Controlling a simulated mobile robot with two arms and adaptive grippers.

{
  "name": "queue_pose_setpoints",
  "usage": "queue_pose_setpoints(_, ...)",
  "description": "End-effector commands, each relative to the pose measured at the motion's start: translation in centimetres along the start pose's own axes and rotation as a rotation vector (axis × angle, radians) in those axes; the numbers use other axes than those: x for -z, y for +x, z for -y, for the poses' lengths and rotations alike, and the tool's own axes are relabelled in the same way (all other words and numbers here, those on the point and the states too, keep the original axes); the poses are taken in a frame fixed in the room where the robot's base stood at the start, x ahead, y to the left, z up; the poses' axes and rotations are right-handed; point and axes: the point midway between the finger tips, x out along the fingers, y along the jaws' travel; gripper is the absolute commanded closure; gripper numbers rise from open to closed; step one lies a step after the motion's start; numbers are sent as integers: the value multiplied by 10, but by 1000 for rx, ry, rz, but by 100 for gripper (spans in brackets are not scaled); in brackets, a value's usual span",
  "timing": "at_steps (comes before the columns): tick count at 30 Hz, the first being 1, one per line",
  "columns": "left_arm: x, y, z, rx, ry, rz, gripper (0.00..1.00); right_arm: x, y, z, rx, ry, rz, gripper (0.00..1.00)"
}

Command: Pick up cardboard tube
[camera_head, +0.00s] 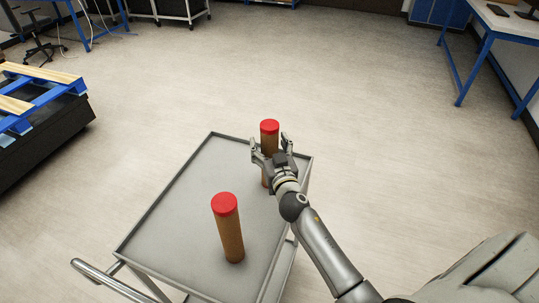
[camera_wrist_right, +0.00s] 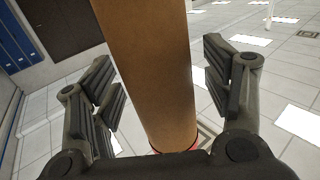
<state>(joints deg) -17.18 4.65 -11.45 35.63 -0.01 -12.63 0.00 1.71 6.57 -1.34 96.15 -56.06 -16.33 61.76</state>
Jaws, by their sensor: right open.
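Two brown cardboard tubes with red caps stand upright on a grey metal cart (camera_head: 180,210). The far tube (camera_head: 269,139) is near the cart's back right corner, and the near tube (camera_head: 230,233) stands closer to the front. My right gripper (camera_head: 270,147) is at the far tube, with one finger on each side of it. In the right wrist view the tube (camera_wrist_right: 155,70) stands between the open fingers (camera_wrist_right: 165,90), with gaps visible at both sides. The far tube's lower part is partly hidden by my gripper in the head view. My left gripper is not in view.
The cart has a raised rim and a push handle (camera_head: 110,282) at the front left. A dark conveyor (camera_head: 45,135) with blue and wooden pallet parts is at the left. A blue-legged table (camera_head: 505,25) stands at the far right. The floor around the cart is clear.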

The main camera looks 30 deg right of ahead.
Motion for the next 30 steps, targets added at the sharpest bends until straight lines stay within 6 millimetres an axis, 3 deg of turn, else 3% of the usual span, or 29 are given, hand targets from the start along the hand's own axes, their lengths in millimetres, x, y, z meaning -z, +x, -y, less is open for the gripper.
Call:
queue_pose_setpoints(6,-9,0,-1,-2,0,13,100,0,0,0,0,0,0,28)
queue_pose_setpoints(18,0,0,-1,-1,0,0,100,0,0,0,0,0,0,79)
queue_pose_setpoints(30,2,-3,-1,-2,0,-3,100,8,1,0,0,0,-4,81)
